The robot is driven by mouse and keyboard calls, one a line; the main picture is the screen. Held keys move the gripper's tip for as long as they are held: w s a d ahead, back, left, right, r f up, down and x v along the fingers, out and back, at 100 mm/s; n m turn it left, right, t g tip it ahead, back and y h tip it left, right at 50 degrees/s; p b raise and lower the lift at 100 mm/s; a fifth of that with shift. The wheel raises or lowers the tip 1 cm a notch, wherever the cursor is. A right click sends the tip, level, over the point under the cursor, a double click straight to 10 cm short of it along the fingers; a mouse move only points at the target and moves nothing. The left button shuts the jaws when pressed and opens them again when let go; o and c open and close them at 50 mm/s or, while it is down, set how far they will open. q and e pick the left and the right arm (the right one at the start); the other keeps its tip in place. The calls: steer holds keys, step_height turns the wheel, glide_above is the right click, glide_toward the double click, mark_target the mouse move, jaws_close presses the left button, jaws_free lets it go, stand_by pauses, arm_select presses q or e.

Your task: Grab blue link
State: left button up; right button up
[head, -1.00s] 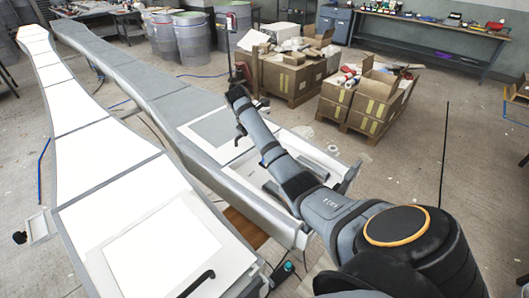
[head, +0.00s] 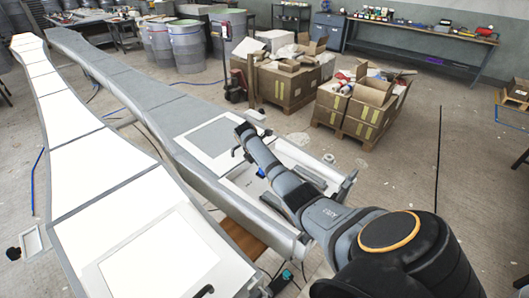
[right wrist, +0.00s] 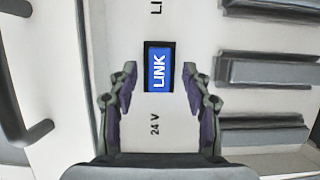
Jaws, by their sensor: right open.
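The blue link (right wrist: 159,70) is a small blue rectangle in a black frame, marked LINK in white, on a pale panel in the right wrist view. My right gripper (right wrist: 160,92) is open, with one finger on each side of the blue link and clear gaps to both. Nothing is held. I cannot tell how high the fingers are above the panel. My left gripper is not in view.
Grey bar-like blocks (right wrist: 268,70) stand right of the link, and a dark curved handle (right wrist: 18,125) lies left. A white-topped mould (head: 110,195) runs alongside the grey one. Cardboard boxes (head: 283,80) stand behind the arm. Open floor lies to the right.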

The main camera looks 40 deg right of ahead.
steer(key=shift+w+d+f, duration=0.1)
steer(key=shift+d+f, duration=0.1)
steer(key=shift+f, duration=0.35)
jaws_close()
steer(key=shift+r, duration=0.15)
